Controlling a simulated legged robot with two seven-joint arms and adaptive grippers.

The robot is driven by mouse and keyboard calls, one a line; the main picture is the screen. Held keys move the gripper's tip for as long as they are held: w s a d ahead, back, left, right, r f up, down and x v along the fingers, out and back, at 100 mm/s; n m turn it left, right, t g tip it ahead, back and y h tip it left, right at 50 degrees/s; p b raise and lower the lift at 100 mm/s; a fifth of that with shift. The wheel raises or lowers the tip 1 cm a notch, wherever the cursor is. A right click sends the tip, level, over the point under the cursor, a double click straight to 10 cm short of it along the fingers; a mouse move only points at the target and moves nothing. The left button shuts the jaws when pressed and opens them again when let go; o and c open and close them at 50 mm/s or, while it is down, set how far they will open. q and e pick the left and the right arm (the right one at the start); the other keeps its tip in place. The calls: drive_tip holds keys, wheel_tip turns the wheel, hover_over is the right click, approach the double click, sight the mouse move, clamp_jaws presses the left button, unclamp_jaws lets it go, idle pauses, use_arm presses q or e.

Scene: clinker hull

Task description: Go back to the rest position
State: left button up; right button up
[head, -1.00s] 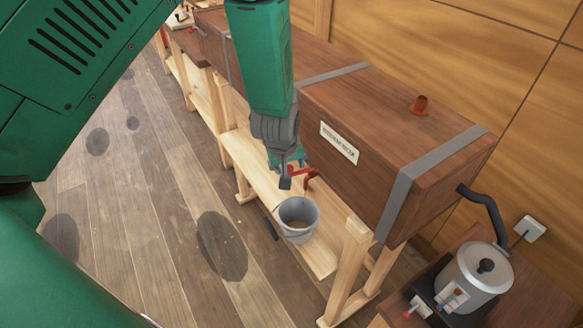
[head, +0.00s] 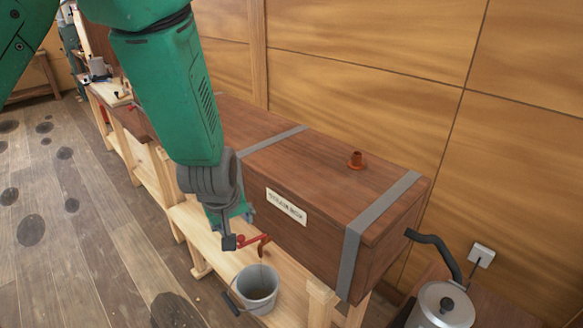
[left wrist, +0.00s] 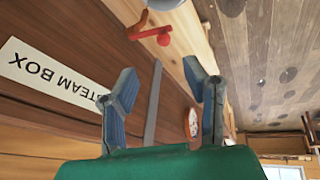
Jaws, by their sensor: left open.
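My left gripper (head: 237,230) hangs at the front side of the brown wooden steam box (head: 330,238), beside the red valve handle (head: 262,241) low on that side. In the left wrist view its two blue-grey fingers (left wrist: 160,72) are spread with nothing between them. The red handle (left wrist: 155,35) shows beyond the fingertips there, apart from them. The box's white label (left wrist: 45,75) lies to the left of the fingers. My right gripper is not in view.
A grey bucket (head: 258,287) stands below the handle on the pale wooden stand. A metal kettle (head: 440,306) with a black hose (head: 435,245) is at the lower right. A wooden wall (head: 370,60) closes off the back. Open plank floor (head: 90,220) lies to the left.

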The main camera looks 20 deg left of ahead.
use_arm(q)
drive_tip(key=s+a+f+m+g+b, duration=0.1)
drive_tip(key=s+f+m+b, duration=0.2)
drive_tip(key=f, duration=0.5)
drive_tip(key=s+f+g+b, duration=0.1)
drive_tip(key=s+f+b, duration=0.2)
drive_tip(key=s+f, duration=0.35)
drive_tip(key=s+a+f+m+b, duration=0.1)
drive_tip(key=s+f+m+b, duration=0.15)
drive_tip(key=f, duration=0.55)
drive_tip(key=s+d+f+m+g+h+b, duration=0.1)
drive_tip(key=s+f+m+b, duration=0.3)
drive_tip(key=s+f, duration=0.9)
drive_tip(key=s+g+b, duration=0.1)
drive_tip(key=s+b, duration=0.2)
drive_tip(key=shift+f, duration=0.2)
drive_tip(key=shift+d, duration=0.1)
